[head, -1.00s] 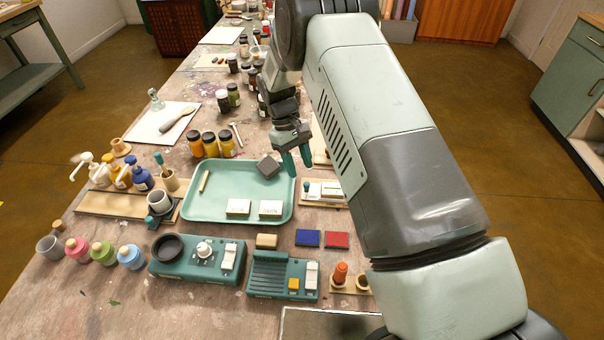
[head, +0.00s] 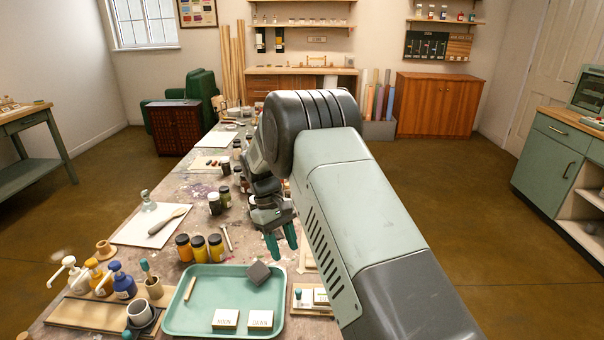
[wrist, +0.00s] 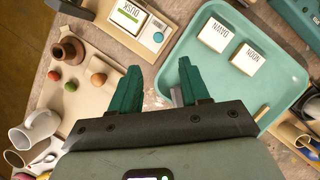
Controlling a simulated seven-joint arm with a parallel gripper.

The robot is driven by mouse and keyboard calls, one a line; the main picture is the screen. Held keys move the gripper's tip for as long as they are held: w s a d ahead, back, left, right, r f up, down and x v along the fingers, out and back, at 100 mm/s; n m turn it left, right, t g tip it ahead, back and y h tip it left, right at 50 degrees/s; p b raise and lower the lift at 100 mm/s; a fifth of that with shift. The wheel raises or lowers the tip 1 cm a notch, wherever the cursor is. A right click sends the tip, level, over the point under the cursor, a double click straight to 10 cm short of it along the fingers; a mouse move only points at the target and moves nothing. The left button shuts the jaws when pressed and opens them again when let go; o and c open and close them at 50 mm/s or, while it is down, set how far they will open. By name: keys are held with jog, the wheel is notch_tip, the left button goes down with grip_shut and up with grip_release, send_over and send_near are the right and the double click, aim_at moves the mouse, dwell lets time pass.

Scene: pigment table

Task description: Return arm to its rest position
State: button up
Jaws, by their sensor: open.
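My gripper (head: 281,243) hangs over the table just behind the right back corner of the green tray (head: 205,331). In the wrist view my gripper (wrist: 160,90) shows its two green fingers apart with nothing held between them. The tray (wrist: 283,70) is on the right in that view. A dark grey block (head: 258,273) lies in the tray's back right corner, below the fingers. In the wrist view, only a small grey part by the right finger may be this block.
The tray also holds two cream labelled blocks (head: 225,319) and a small wooden stick (head: 190,288). Yellow-filled jars (head: 199,247) stand behind it. Pump bottles (head: 122,281) stand at left. A board with a cream block (head: 311,297) lies right of the tray.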

jog(key=s+d+r+m+t+y, duration=0.1)
jog(key=s+d+r, duration=0.25)
jog(key=r, duration=0.45)
jog(key=s+d+r+m+t, duration=0.2)
jog(key=d+r, duration=0.2)
jog(key=r, duration=0.5)
jog(key=s+d+r+m+t+y, duration=0.1)
jog(key=s+d+r, duration=0.2)
jog(key=r, duration=0.5)
jog(key=s+d+r+m+t, duration=0.1)
jog(key=s+d, duration=0.1)
jog(key=s, duration=0.5)
jog(key=s+d+r+m+t, duration=0.2)
jog(key=s+d, duration=0.1)
jog(key=s, duration=0.4)
jog(key=s+d+r+m+t+y, duration=0.1)
jog(key=s+d+r, duration=0.1)
jog(key=s, duration=0.6)
jog(key=shift+d+m+t, duration=0.3)
jog(key=shift+d+t, duration=0.1)
jog(key=shift+d, duration=0.25)
